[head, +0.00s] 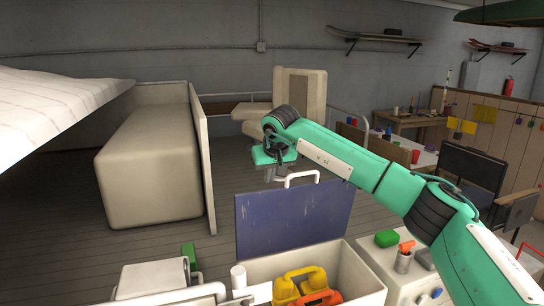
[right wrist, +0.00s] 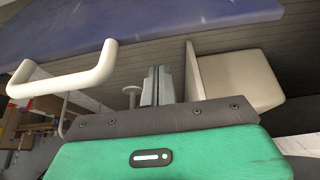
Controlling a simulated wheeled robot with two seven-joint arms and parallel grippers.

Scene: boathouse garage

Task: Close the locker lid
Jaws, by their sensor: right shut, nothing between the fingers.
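The locker (head: 366,280) is an open cream box at the bottom of the head view. Its dark blue lid (head: 292,222) stands raised, nearly upright, with a white bar handle (head: 300,176) on its top edge. My right gripper (head: 275,176) is at the lid's top edge, just left of the handle, shut and empty. In the right wrist view, the shut fingers (right wrist: 155,86) point away, with the handle (right wrist: 65,76) to their left and the blue lid (right wrist: 160,16) across the top. They look apart from the handle. My left gripper is out of view.
Yellow (head: 300,281) and orange (head: 318,298) items lie inside the locker. A cream bench (head: 150,165) is at the left. Floor (head: 90,245) behind the locker is clear.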

